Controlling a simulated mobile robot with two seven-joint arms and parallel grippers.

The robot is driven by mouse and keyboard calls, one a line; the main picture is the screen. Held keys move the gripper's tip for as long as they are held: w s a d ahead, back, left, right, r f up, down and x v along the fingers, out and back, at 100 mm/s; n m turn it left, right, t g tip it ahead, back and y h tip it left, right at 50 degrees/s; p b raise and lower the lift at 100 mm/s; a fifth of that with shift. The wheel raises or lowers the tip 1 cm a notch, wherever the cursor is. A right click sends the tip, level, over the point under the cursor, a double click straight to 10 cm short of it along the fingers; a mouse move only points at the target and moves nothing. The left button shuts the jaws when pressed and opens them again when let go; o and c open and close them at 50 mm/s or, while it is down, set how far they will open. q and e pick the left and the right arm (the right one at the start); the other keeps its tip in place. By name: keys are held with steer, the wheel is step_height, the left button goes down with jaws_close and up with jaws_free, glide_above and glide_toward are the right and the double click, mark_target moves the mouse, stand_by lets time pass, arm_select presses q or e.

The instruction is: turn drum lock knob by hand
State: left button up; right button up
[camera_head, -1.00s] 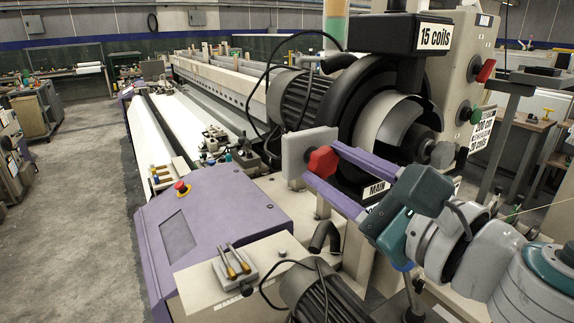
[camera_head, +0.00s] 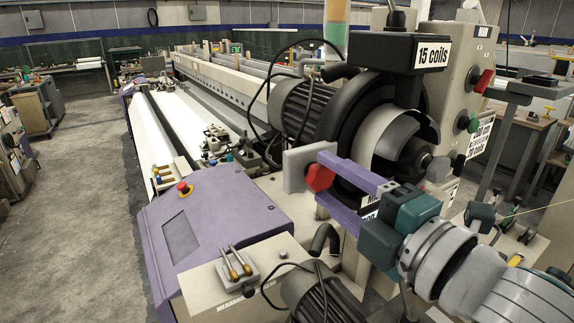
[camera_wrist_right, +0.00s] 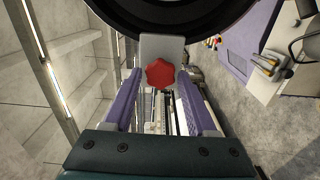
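A red lobed knob (camera_head: 319,177) sits on a light grey block (camera_head: 296,170) at the loom's near end, in front of the dark round drum (camera_head: 385,135). My right gripper (camera_head: 323,176) reaches in from the right with long purple fingers, one above and one below the knob. In the right wrist view the knob (camera_wrist_right: 160,73) lies between the fingertips (camera_wrist_right: 159,75), in front of the grey block (camera_wrist_right: 162,48). A narrow gap shows beside the knob, so the fingers look open around it. My left gripper is in no view.
A purple housing (camera_head: 215,225) with a red button (camera_head: 184,188) stands at lower left. A black box marked "15 coils" (camera_head: 390,52) overhangs the drum. A motor (camera_head: 315,292) and cables lie below. The floor (camera_head: 85,210) at left is clear.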

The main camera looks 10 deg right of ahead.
steer(key=shift+o, duration=1.1)
steer(key=p+v, duration=0.1)
steer(key=v, duration=0.5)
steer(key=shift+p, duration=0.3)
